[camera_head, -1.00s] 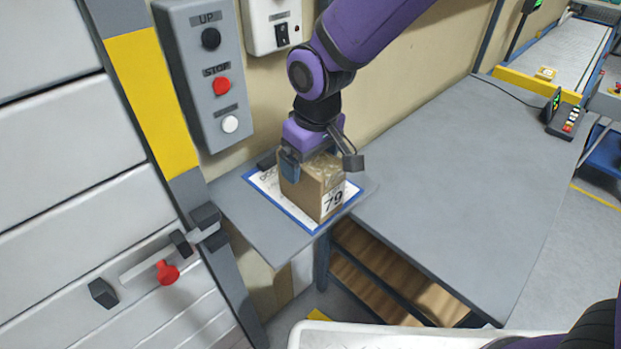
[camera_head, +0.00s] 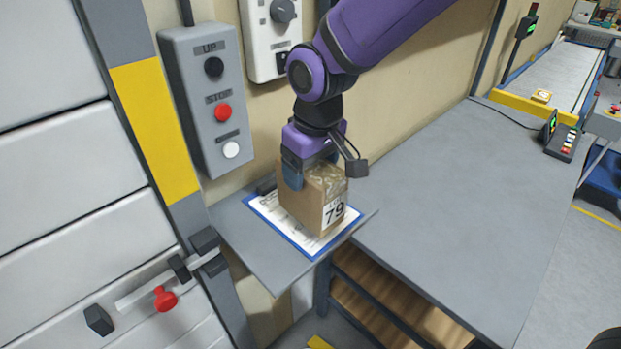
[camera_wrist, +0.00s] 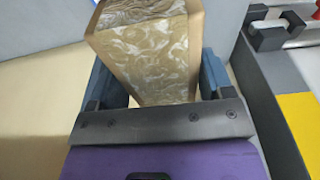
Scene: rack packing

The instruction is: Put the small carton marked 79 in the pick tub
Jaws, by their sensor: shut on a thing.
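The small carton marked 79 (camera_head: 312,201) is a brown box with a white label on its front face, upright over the clipboard on the small grey shelf. My gripper (camera_head: 312,172) is above it, shut on its upper part. In the wrist view the carton (camera_wrist: 155,55) sits between the two blue fingers of my gripper (camera_wrist: 160,80), its patterned top towards the camera. I cannot tell whether its base touches the clipboard or is slightly above it. I cannot make out the pick tub in the current views.
The clipboard (camera_head: 272,213) with blue edges lies on the small shelf (camera_head: 270,262). A control box (camera_head: 205,100) with UP and STOP buttons is on the left. A wide grey table (camera_head: 450,200) stands clear to the right, with a conveyor (camera_head: 560,75) beyond.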

